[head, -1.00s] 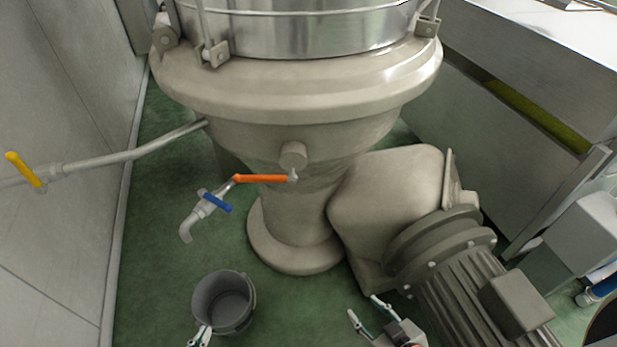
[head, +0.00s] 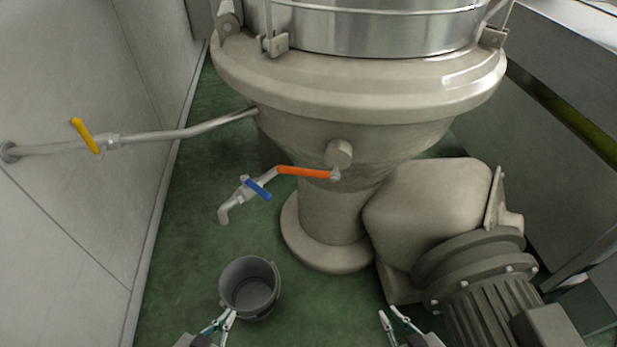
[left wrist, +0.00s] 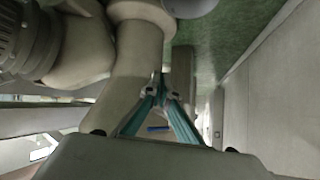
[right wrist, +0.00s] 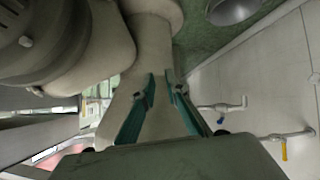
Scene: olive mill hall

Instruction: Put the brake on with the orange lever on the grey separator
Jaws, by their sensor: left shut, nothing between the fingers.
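The grey separator (head: 350,95) stands in the middle of the head view, with its pedestal on the green floor. The orange lever (head: 305,171) sits on the front of its narrowing lower body. It lies nearly level, its right end at a small pivot under a round boss (head: 339,152). My left gripper (head: 225,318) is shut and empty at the bottom, well below the lever and beside a bucket. My right gripper (head: 392,313) is open and empty, lower right of the lever. Neither touches it. I cannot make out the lever in either wrist view.
A tap with a blue handle (head: 258,189) is just left of the orange lever. A yellow handle (head: 85,135) is on the wall pipe. A grey bucket (head: 249,286) stands below the tap. The ribbed motor (head: 485,300) blocks the lower right.

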